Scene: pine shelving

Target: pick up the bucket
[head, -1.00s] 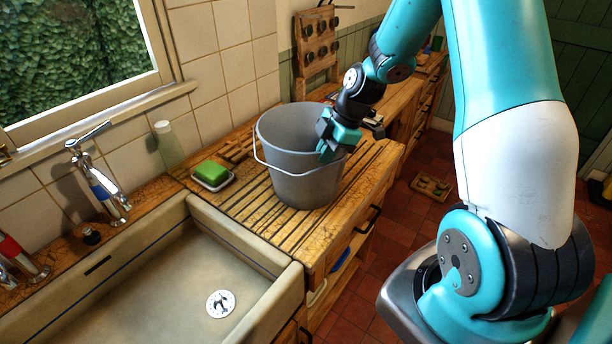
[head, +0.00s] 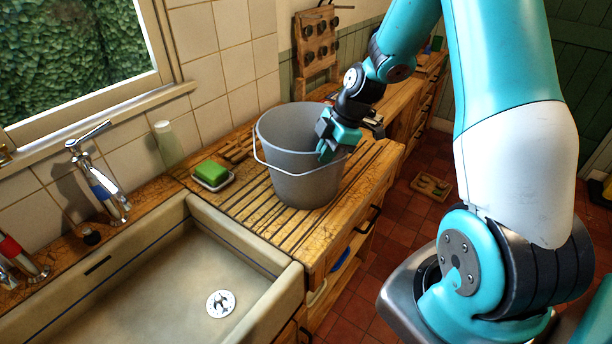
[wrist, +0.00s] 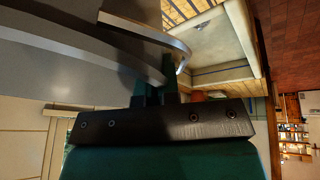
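The grey bucket (head: 300,180) stands upright on the grooved wooden drainer beside the sink. Its thin pale wire handle (head: 283,173) hangs down across the front. My gripper (head: 326,152) is at the bucket's right rim, pointing down. In the wrist view the bucket's grey wall and rim (wrist: 70,50) run in from the left to my gripper (wrist: 160,85). The fingers are close together with the rim between them, so it looks shut on the rim. The fingertips are partly hidden by the rim and handle.
The pale sink (head: 190,285) lies at the front left, with taps (head: 100,185) behind it. A green sponge on a white dish (head: 212,175) sits left of the bucket. A wooden rack (head: 316,45) stands behind against the wall. Red tiled floor (head: 400,215) is at the right.

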